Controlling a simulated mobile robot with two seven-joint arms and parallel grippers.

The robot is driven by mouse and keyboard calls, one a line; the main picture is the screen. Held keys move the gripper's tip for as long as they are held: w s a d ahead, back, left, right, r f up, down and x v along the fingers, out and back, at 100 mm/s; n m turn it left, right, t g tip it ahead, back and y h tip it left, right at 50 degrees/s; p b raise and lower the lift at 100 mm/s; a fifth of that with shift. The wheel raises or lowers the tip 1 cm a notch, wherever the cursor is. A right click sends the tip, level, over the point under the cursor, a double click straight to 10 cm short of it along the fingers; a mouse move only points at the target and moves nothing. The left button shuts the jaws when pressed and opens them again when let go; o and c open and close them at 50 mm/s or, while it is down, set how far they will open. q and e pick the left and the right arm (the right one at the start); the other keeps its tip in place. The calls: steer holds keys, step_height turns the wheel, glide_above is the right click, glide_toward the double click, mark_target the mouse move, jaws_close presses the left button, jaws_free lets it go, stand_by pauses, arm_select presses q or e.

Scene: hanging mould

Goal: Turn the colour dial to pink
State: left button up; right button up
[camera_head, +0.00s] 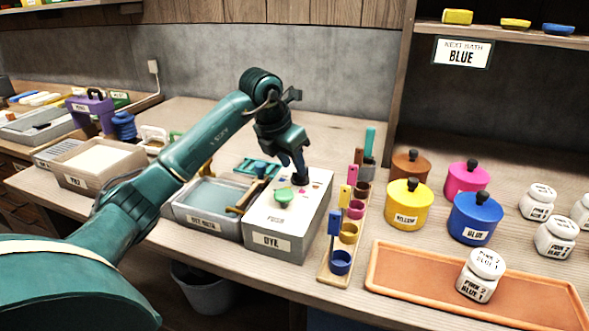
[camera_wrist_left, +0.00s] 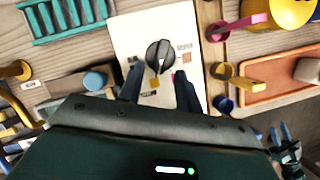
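The dye box (camera_head: 273,243) is a white-topped box labelled DYE on the bench. Its black dial (camera_wrist_left: 160,55) has small coloured patches around it. A light mark on the dial points roughly down in the left wrist view; which colour it meets is unclear. My left gripper (camera_head: 292,163) is over the far part of the box. In the left wrist view its two fingers (camera_wrist_left: 158,84) are apart, with the dial just ahead of them and no visible contact. My right gripper (camera_wrist_left: 280,132) shows small at that view's right edge, its fingers apart and empty.
A green knob (camera_head: 284,196) sits on the box top, near the arm. A water tray (camera_head: 206,226) stands left; a rack of coloured ladles (camera_head: 325,269) stands close on the right. Lidded pots (camera_head: 408,218) and an orange tray (camera_head: 420,284) are further right.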

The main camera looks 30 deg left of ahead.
arm_select(q)
steer(key=shift+x, duration=1.15)
steer(key=shift+c, duration=0.5)
jaws_close()
